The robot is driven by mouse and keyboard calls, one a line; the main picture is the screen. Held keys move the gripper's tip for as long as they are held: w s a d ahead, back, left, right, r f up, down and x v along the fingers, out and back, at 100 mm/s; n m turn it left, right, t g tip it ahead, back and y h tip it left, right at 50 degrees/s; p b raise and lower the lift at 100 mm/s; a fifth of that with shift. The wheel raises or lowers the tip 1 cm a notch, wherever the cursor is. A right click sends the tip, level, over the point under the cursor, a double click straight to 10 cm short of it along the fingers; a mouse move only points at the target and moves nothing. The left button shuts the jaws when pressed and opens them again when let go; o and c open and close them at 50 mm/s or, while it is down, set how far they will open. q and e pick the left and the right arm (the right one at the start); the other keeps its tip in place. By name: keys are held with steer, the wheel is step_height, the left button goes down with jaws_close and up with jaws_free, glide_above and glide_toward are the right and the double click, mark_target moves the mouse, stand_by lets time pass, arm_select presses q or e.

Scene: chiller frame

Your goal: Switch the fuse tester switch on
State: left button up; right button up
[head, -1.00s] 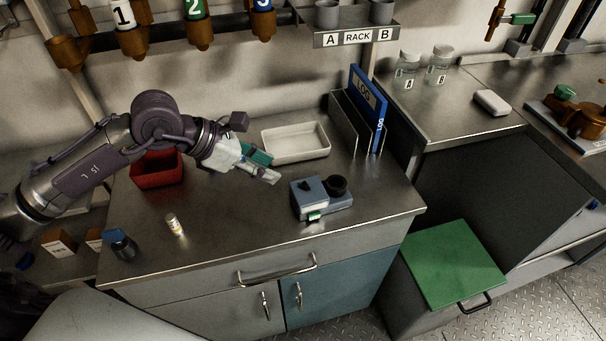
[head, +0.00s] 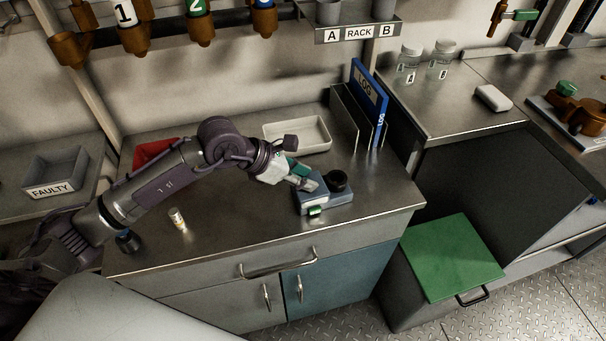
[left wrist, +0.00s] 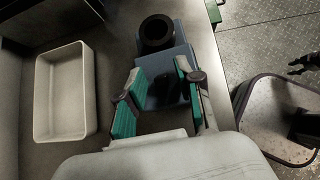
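The fuse tester is a blue-grey box (head: 342,196) with a black round socket (head: 337,180) on top and a small green part on its front, on the steel counter. In the left wrist view the tester (left wrist: 172,72) and its black socket (left wrist: 156,33) lie just beyond the fingertips. My left gripper (head: 312,182) is at the tester's left end and hides the switch area in the head view. In the left wrist view its green-padded fingers (left wrist: 158,77) are apart, with nothing held between them. Whether they touch the tester I cannot tell.
A white tray (head: 326,147) lies behind the gripper, and a blue LOG binder (head: 369,92) stands in a holder at the back right. A red bin (head: 150,152) is partly behind my left arm. A small fuse-like cylinder (head: 178,219) stands near the counter's front.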

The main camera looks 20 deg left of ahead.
arm_select(q)
steer(key=c, duration=0.5)
jaws_close()
steer(key=shift+r, duration=0.1)
steer(key=shift+w+d+r+g+y+p, duration=0.15)
steer(key=shift+w+r+g+y+p, duration=0.1)
steer(key=shift+g+y+p, duration=0.4)
steer(key=shift+w+d+r+g+y+p, duration=0.2)
steer(key=shift+g+y+p, duration=0.25)
steer(key=shift+y+p, duration=0.4)
steer(key=shift+w+d+f+g+y+p, duration=0.1)
steer(key=shift+d+f+g+y+p, duration=0.1)
steer(key=shift+g+y, duration=0.25)
steer(key=shift+w+d+f+g+y+p, duration=0.1)
steer(key=shift+d+g+y+p, duration=0.05)
steer(key=shift+g+y, duration=0.25)
steer(key=shift+w+d+f+g+y, duration=0.1)
steer(key=shift+d+f+g+y, duration=0.05)
steer(key=shift+g+y, duration=0.5)
steer(key=shift+w+d+f+g+y, duration=0.15)
steer(key=shift+g+y, duration=0.25)
steer(key=shift+y, duration=0.3)
steer(key=shift+s, duration=0.1)
